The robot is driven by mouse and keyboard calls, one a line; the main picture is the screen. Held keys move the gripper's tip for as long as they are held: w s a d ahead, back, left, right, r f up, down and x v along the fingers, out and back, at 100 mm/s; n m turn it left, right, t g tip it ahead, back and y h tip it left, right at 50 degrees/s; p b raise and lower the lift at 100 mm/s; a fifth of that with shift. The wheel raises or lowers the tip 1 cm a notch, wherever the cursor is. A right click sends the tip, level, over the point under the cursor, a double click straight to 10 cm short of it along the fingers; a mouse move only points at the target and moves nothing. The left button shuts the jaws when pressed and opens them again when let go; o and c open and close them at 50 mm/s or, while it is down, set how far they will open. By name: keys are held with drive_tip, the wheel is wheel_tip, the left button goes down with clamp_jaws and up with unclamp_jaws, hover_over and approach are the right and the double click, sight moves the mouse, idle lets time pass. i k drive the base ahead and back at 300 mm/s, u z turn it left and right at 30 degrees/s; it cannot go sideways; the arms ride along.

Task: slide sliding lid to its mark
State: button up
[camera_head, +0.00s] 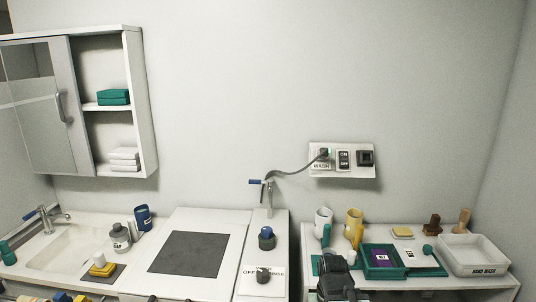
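No part is plainly labelled as the sliding lid. A teal box (368,272) with a purple top panel (384,256) bearing a small white label stands on the right counter; I cannot tell whether the panel is the lid. A white panel (220,222) with a dark grey square (189,253) lies flat left of centre and could also be a cover. No mark is clearly readable. My gripper (337,268) seems to be the dark shape at the bottom, left of the teal box. Its fingers are too small and dark to read.
A sink (68,250) is at left. A wall plate (340,172) with a plugged cable hangs above. A mirrored cabinet (40,105) is at upper left.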

sight(412, 255)
drive_tip(key=u, duration=0.05)
drive_tip(key=k, duration=1)
drive_tip(key=z, duration=1.15)
drive_tip(key=i, duration=1.6)
drive_tip(key=u, duration=0.6)
